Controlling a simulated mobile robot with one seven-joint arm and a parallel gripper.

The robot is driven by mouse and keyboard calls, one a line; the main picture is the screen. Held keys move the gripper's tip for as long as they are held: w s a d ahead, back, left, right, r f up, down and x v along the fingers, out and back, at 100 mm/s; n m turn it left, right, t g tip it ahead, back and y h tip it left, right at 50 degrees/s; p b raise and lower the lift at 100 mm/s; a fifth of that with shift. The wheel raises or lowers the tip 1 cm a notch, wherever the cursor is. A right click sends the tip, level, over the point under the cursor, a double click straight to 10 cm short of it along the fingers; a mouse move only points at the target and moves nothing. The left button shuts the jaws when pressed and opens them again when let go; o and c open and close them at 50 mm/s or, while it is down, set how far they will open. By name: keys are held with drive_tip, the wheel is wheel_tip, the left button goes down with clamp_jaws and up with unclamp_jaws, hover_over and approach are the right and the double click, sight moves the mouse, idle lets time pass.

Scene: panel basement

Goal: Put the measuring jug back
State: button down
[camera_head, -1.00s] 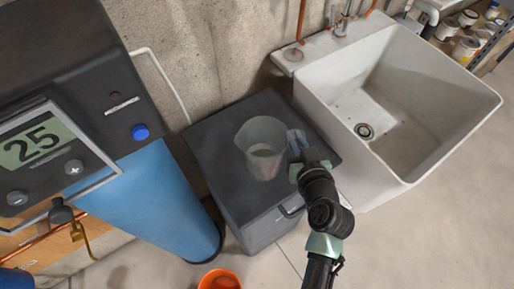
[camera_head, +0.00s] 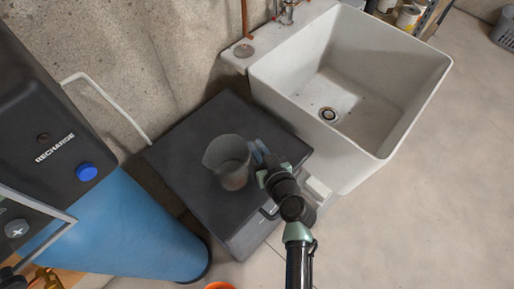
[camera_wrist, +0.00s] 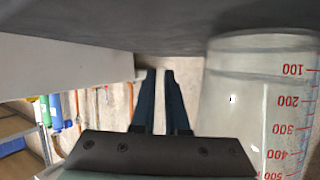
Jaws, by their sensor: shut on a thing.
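The measuring jug (camera_head: 228,165) is a clear, greyish jug, upright over the dark lid of a grey box (camera_head: 179,151). In the wrist view the jug (camera_wrist: 232,105) shows red marks from 100 to 500, and its base meets the dark surface at the top of the picture; I see no clear gap. My gripper (camera_head: 261,155) is at the jug's right side, by its handle. In the wrist view my gripper (camera_wrist: 160,75) has its fingers close together, shut on the handle, which they mostly hide.
A white utility sink (camera_head: 345,85) stands close to the right of the box. A blue tank (camera_head: 140,230) with a black control head is close on the left. A concrete wall is behind. An orange bucket (camera_head: 219,285) shows at the bottom edge. Open floor lies to the right.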

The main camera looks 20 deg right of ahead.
drive_tip(key=shift+f, duration=0.1)
drive_tip(key=c, duration=1.4)
unclamp_jaws()
drive_tip(key=shift+f, duration=0.1)
drive_tip(key=o, duration=0.5)
drive_tip(key=v, duration=1.2)
drive_tip(key=shift+b, duration=0.3)
